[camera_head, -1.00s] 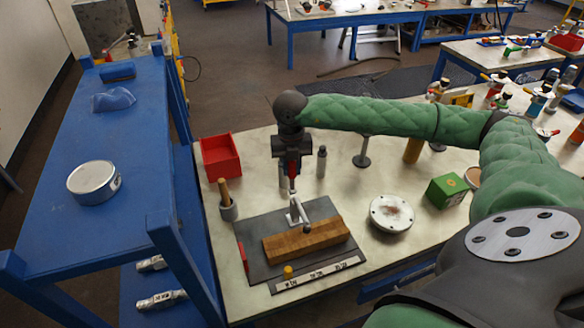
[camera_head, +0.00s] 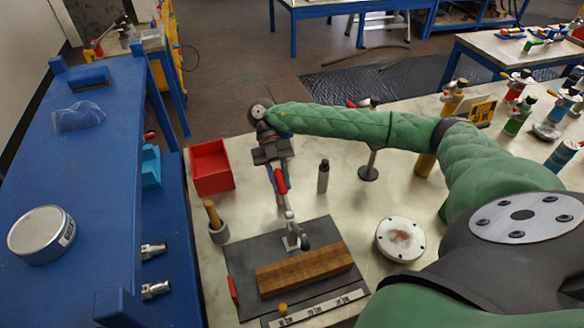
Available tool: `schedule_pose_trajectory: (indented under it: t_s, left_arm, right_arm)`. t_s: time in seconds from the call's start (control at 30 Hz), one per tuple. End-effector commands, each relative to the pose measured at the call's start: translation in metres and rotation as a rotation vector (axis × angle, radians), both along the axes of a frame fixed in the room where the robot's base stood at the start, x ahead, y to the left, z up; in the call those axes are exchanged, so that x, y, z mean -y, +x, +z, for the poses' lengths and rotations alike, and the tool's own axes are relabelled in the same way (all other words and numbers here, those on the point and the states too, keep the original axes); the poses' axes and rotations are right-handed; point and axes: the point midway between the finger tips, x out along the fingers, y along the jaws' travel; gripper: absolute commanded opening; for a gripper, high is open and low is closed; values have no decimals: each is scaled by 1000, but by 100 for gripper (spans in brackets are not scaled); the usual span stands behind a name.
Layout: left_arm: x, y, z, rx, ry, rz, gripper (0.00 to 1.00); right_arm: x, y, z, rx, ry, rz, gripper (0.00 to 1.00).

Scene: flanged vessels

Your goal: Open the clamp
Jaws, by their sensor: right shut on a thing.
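The toggle clamp (camera_head: 292,238) stands on a dark grey base plate (camera_head: 243,268), behind a brown wooden block (camera_head: 303,270). Its red handle (camera_head: 281,181) points up and back toward my right gripper. The clamp arm's dark tip (camera_head: 305,243) shows at the block's far edge; I cannot tell whether it touches the block. My right gripper (camera_head: 279,172) comes in on the green arm from the right and is shut on the red handle. Its fingers partly hide the handle's upper end. My left gripper is not in view.
A red bin (camera_head: 211,167) and a grey cup with a wooden-handled tool (camera_head: 217,226) stand left of the clamp. A dark cylinder (camera_head: 323,176) stands close right of the gripper. A round flanged disc (camera_head: 400,240) lies right of the plate. A blue bench (camera_head: 92,200) is at far left.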

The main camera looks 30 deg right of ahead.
Motion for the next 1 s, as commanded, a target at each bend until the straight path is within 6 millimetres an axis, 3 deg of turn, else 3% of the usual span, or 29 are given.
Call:
schedule_pose_trajectory:
  t_s: [0.03, 0.1, 0.17, 0.5, 1.0]
  left_arm:
    - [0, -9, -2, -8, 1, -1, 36]
    - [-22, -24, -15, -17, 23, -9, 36]
    - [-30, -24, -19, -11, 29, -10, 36]
    - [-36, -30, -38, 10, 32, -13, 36]
    - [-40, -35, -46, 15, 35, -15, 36]
  right_arm:
    - [-1, 4, -1, -40, 6, -4, 0]
    - [-3, 6, -6, -96, 18, -5, 0]
    - [-3, 8, -9, -138, 28, -5, 0]
    - [-3, 13, -25, -308, 71, -4, 0]
    - [-2, 14, -32, -371, 88, -3, 0]
